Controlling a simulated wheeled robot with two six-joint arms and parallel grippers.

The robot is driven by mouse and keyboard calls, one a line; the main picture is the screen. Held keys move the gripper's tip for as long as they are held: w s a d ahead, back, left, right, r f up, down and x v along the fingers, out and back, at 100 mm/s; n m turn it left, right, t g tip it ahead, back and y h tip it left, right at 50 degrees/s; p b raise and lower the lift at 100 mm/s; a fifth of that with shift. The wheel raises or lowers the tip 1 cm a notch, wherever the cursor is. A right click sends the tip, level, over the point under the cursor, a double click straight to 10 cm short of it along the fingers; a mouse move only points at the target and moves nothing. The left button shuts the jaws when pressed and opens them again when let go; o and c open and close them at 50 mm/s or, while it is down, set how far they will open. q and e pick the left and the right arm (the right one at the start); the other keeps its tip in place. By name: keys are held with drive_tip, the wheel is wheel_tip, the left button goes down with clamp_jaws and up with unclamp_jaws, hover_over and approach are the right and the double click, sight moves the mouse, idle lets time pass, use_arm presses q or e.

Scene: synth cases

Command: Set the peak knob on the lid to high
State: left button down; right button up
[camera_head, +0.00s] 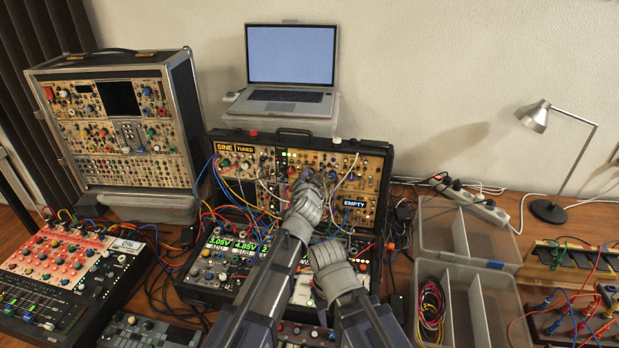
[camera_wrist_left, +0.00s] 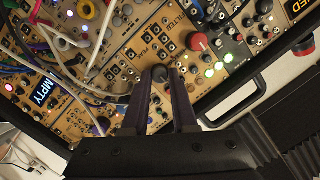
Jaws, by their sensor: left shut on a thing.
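The lid (camera_head: 384,165) of the open black synth case stands upright at the back, full of tan modules with knobs, jacks and patch cables. My left gripper (camera_head: 306,176) reaches up to the middle of the lid. In the left wrist view its two dark fingers (camera_wrist_left: 160,84) are shut on a small dark knob (camera_wrist_left: 160,73) on a tan panel. The knob's label and pointer are too small or hidden to read, so I cannot tell its setting. My right gripper (camera_head: 324,254) hangs lower, over the case's bottom half; its fingertips are not clear.
Patch cables (camera_head: 232,192) hang across the lid's left side. A laptop (camera_head: 290,60) stands behind on a clear box. A taller synth case (camera_head: 120,125) and a mixer (camera_head: 65,275) are at left. Clear trays (camera_head: 462,300) and a lamp (camera_head: 547,208) are at right.

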idle(0.3)
use_arm(q)
drive_tip(key=c, duration=0.7)
unclamp_jaws()
drive_tip(key=shift+s, duration=0.1)
